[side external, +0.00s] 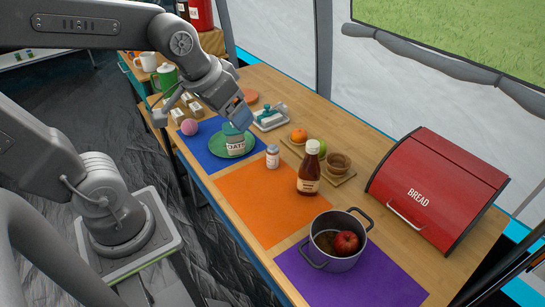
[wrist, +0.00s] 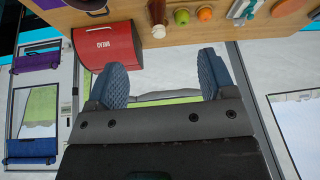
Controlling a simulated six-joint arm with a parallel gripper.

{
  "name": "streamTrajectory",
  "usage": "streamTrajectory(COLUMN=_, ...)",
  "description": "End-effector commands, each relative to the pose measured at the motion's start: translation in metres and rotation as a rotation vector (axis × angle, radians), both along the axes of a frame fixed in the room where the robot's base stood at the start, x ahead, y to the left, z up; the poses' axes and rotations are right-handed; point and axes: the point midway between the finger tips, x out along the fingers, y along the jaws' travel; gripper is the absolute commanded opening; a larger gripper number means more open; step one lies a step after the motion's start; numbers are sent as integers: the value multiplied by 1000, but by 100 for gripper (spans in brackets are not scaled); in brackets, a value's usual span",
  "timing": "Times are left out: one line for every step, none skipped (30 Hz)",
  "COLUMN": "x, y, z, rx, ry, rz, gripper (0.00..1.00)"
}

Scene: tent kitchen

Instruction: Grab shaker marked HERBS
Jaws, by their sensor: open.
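A small shaker with a pale label (side external: 272,157) stands upright at the top edge of the orange mat in the side view. Its label is too small to read, so I cannot confirm it says HERBS. I cannot make the shaker out in the wrist view.
A brown sauce bottle (side external: 308,172) stands close right of the shaker. Behind are a wooden tray (side external: 338,180) with fruit and bowls, and a white butter dish (side external: 270,120). A pot (side external: 337,258) holding an apple and a red bread box (side external: 430,190) stand right. The orange mat (side external: 262,203) is mostly clear.

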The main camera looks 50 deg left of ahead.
Motion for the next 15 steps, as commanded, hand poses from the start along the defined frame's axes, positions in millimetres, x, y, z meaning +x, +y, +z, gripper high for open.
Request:
streamTrajectory(x=19, y=10, z=-8, rx=1, ry=19, rz=38, gripper=76)
streamTrajectory(x=30, y=15, z=-12, rx=2, ry=21, rz=59, gripper=76)
streamTrajectory(x=44, y=23, z=-19, rx=4, ry=25, rz=86, gripper=76)
streamTrajectory(x=54, y=28, z=-24, rx=4, ry=29, rz=106, gripper=76)
streamTrajectory(x=64, y=34, z=-30, rx=4, ry=31, rz=126, gripper=76)
streamTrajectory(x=77, y=43, z=-39, rx=5, ry=36, rz=151, gripper=76)
streamTrajectory(x=87, y=49, z=-46, rx=4, ry=39, rz=170, gripper=76)
streamTrajectory(x=96, y=55, z=-54, rx=3, ry=41, rz=189, gripper=76)
streamTrajectory(x=108, y=64, z=-65, rx=3, ry=45, rz=213, gripper=76)
streamTrajectory(x=117, y=71, z=-74, rx=2, ry=49, rz=230, gripper=76)
streamTrajectory(x=125, y=78, z=-84, rx=0, ry=52, rz=248, gripper=76)
streamTrajectory(x=135, y=87, z=-97, rx=-1, ry=55, rz=269, gripper=76)
streamTrajectory(x=142, y=94, z=-107, rx=-5, ry=58, rz=287, gripper=76)
streamTrajectory(x=149, y=101, z=-118, rx=-7, ry=60, rz=302, gripper=76)
streamTrajectory(x=156, y=109, z=-132, rx=-10, ry=63, rz=323, gripper=76)
